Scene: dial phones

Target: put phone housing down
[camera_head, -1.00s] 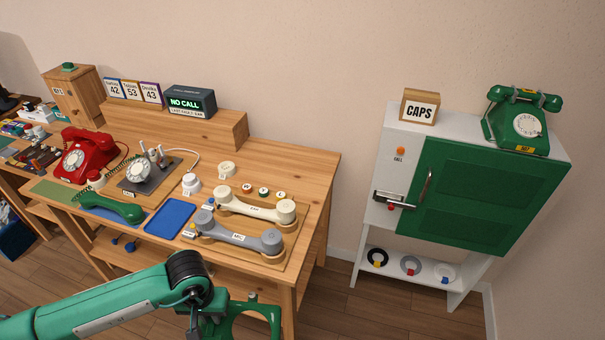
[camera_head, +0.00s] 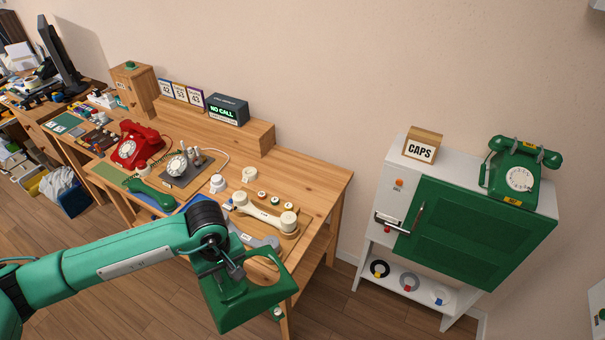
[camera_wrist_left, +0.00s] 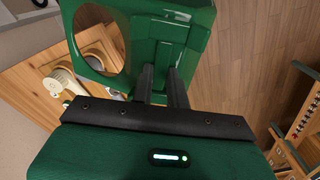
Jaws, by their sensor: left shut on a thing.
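A green phone housing (camera_head: 240,308) with a large round opening is held by my left gripper (camera_head: 226,268), low in the head view in front of the workbench's right part. It also fills the top of the left wrist view (camera_wrist_left: 190,22). There the left gripper's dark fingers (camera_wrist_left: 163,84) are shut on its inner ridge. The housing is in the air, tilted, and hides part of the bench's front edge. My right gripper is not in view.
The wooden bench (camera_head: 315,178) holds a red phone (camera_head: 136,146), a green handset (camera_head: 150,193), a cream handset (camera_head: 262,213) and a partly hidden grey handset (camera_head: 262,243). A cabinet (camera_head: 461,226) at the right bears a green phone (camera_head: 520,175) and a CAPS box (camera_head: 423,146).

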